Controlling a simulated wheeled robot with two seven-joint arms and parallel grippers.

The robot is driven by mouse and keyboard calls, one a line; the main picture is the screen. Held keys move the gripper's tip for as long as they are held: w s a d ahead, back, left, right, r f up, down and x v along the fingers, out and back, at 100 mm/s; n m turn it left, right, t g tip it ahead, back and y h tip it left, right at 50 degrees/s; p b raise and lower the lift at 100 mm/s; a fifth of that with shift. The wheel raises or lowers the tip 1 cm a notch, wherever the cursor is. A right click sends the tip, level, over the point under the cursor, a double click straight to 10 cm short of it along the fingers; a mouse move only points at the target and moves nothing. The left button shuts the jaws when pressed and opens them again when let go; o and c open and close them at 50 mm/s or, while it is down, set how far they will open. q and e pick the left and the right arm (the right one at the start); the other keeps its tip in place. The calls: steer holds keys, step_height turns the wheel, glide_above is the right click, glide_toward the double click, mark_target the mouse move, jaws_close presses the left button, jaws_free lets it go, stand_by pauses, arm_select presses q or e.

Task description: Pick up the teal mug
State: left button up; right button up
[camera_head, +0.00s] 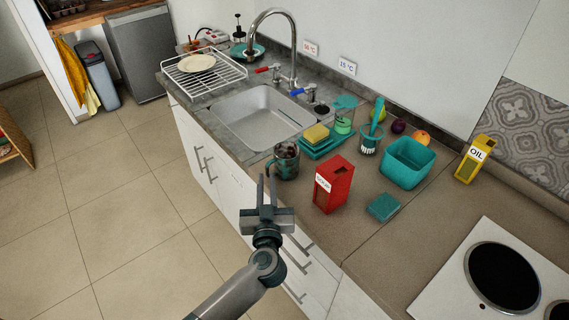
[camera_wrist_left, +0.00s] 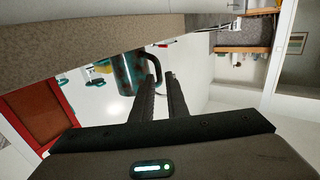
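The teal mug (camera_head: 287,160) stands upright on the counter between the sink and the red box, dark teal with brownish patches. Its handle is on the left side, towards my left gripper (camera_head: 267,182). My right gripper is not in view.
A red box (camera_head: 333,186) stands right of the mug; it also shows in the left wrist view (camera_wrist_left: 30,125). The sink (camera_head: 255,117) is behind left. A teal tray with a yellow sponge (camera_head: 316,133), a teal container (camera_head: 408,163) and a teal sponge (camera_head: 383,207) are nearby.

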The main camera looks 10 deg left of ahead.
mark_target(267, 169)
arm_select(q)
steer(key=shift+w+a+r, duration=0.1)
steer(key=shift+w+r, duration=0.05)
steer(key=shift+w, duration=0.25)
steer(key=p+x, duration=0.1)
steer(key=x, duration=0.2)
steer(key=shift+w+r, duration=0.1)
steer(key=shift+r, duration=0.05)
steer(key=shift+w+a, duration=0.1)
steer(key=shift+w, duration=0.45)
jaws_close()
steer(key=shift+r, duration=0.2)
